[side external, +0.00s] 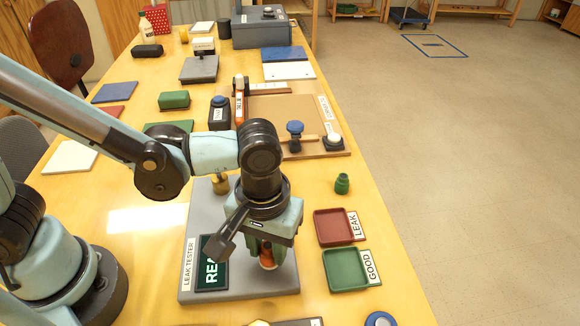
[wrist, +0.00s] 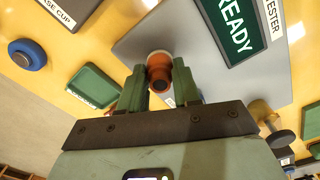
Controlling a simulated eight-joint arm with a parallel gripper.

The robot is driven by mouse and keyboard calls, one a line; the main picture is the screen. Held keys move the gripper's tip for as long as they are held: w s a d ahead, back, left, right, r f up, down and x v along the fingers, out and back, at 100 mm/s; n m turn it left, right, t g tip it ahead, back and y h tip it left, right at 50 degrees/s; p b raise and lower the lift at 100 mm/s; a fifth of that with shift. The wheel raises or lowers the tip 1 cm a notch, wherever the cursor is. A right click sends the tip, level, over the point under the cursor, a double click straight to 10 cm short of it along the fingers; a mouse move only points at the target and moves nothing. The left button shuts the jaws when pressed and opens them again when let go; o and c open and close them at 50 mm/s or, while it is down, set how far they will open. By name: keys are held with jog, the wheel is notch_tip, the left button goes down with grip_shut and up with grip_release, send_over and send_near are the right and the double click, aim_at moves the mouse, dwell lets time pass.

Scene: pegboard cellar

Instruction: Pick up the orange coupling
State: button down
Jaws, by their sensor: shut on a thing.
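The orange coupling (wrist: 158,66) is between the green fingers of my gripper (wrist: 160,88) in the wrist view, with a pale end on its far side and a dark opening facing the camera. My gripper is shut on it. In the side view the coupling (side external: 267,260) shows low between the fingers, over the front right part of the grey leak tester (side external: 200,228). I cannot tell whether it touches the tester. My wrist and fingers hide part of it.
The tester's screen (side external: 211,265) lies left of my gripper. A red LEAK tray (side external: 335,214) and a green GOOD tray (side external: 345,285) lie to the right. A small green coupling (side external: 342,183) stands behind the trays. A board with clamps (side external: 280,105) lies farther back.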

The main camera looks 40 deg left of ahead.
aim_at(266, 249)
jog(key=shift+r, duration=0.4)
jog(key=r, duration=0.3)
jog(key=shift+s+d, duration=0.1)
jog(key=shift+s, duration=0.2)
jog(key=s+d+r, duration=0.3)
jog(key=s+r, duration=0.6)
jog(key=s, duration=0.1)
jog(key=shift+s+d+r, duration=0.2)
jog(key=shift+s+r, duration=0.05)
jog(key=shift+w, duration=0.1)
